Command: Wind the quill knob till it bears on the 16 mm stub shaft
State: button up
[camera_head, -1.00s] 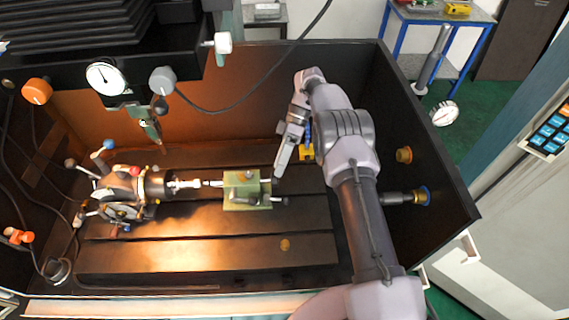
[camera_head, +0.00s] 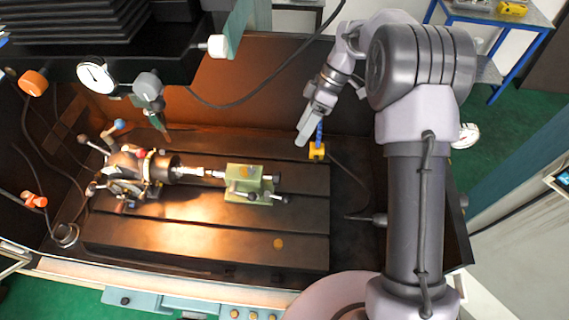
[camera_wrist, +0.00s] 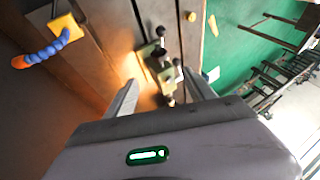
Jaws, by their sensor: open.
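The green tailstock (camera_head: 240,183) stands on the slotted table, with dark knobs on its right side; the upper one (camera_head: 276,179) looks like the quill knob. The tailstock also shows in the wrist view (camera_wrist: 158,68), beyond my fingers. The bright stub shaft (camera_head: 193,171) sticks out of the chuck (camera_head: 160,170) toward the tailstock's quill (camera_head: 216,174). I cannot tell whether quill and shaft touch. My gripper (camera_head: 300,142) is open and empty, behind and to the right of the tailstock, apart from it. Its two fingers show in the wrist view (camera_wrist: 163,90).
A yellow block (camera_head: 317,151) with a blue segmented hose stands close to my gripper; it also shows in the wrist view (camera_wrist: 66,32). A dial gauge (camera_head: 95,75) hangs at upper left. The front table is mostly clear.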

aim_at(278, 172)
jog(key=shift+t, duration=0.4)
jog(key=b+x, duration=0.1)
jog(key=x, duration=0.4)
jog(key=b+x, duration=0.1)
jog(key=x, duration=0.5)
jog(key=s+b+x, duration=0.1)
jog(key=x, duration=0.4)
jog(key=shift+s+a+f, duration=0.1)
jog(key=shift+s+f, duration=0.05)
jog(key=shift+f, duration=0.05)
jog(key=c, duration=1.4)
jog(key=shift+o, duration=0.2)
jog(key=shift+w+f+m+g+p, duration=0.15)
jog(key=shift+g+p, duration=0.15)
jog(key=shift+g, duration=0.5)
jog(key=shift+w+r+m+g+p, duration=0.15)
jog(key=shift+g+p, duration=0.15)
jog(key=shift+g, duration=0.5)
jog(key=shift+f+g+b, duration=0.25)
jog(key=shift+g+b, duration=0.1)
jog(key=shift+g, duration=0.45)
jog(key=shift+w+m+g+y+b, duration=0.1)
jog(key=shift+m+g+y+b, duration=0.25)
jog(key=shift+g, duration=0.15)
